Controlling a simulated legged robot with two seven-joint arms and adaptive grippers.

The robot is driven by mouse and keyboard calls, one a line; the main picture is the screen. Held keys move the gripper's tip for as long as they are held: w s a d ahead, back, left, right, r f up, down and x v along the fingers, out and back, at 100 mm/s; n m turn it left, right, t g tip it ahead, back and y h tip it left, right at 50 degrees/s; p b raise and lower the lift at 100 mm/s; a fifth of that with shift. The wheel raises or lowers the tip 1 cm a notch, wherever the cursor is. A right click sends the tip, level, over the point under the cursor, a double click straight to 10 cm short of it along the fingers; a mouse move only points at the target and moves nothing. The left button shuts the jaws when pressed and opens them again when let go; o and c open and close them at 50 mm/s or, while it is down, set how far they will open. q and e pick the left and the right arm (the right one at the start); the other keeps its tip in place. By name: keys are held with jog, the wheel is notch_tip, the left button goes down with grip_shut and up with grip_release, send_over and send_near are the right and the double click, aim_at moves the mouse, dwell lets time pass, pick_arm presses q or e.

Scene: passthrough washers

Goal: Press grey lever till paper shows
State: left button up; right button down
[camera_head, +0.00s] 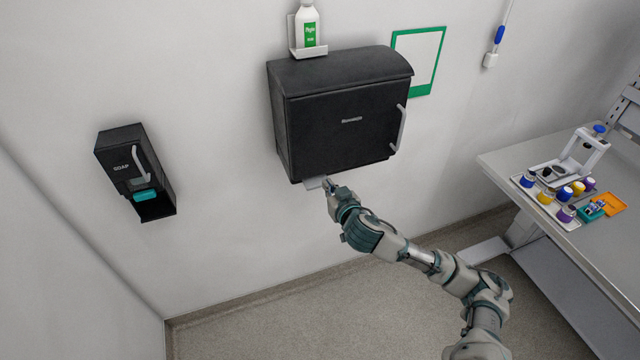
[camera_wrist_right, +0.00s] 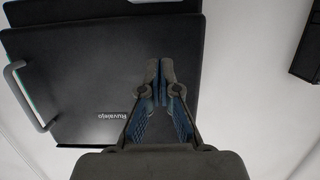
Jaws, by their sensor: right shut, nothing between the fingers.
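A black wall dispenser (camera_head: 345,122) hangs in the middle of the head view; it also fills much of the right wrist view (camera_wrist_right: 75,75). Its grey lever (camera_head: 401,128) is on the right side of its front, and shows at the left edge of the right wrist view (camera_wrist_right: 17,85). A small pale piece (camera_head: 313,183), perhaps paper, shows under the dispenser's lower left. My right gripper (camera_head: 328,184) is shut and empty beside that piece, at the dispenser's lower edge and away from the lever. Its fingertips (camera_wrist_right: 159,70) meet in the wrist view. My left gripper is out of view.
A black soap dispenser (camera_head: 120,150) hangs at left. A white bottle (camera_head: 308,25) stands in a holder above the black dispenser, with a green frame (camera_head: 419,93) to its right. A table (camera_head: 600,245) with jars and a small stand is at right.

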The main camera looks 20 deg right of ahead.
send_over(320, 184)
jog(key=s, duration=0.2)
jog(key=shift+w+a+f+p, duration=0.15)
jog(key=shift+a+f+p, duration=0.1)
jog(key=shift+f, duration=0.2)
jog(key=shift+w+a+f+p, duration=0.1)
jog(key=shift+a+f+p, duration=0.1)
jog(key=shift+f, duration=0.2)
notch_tip(320, 184, down, 3)
jog(key=shift+r, duration=0.1)
jog(key=shift+f, duration=0.75)
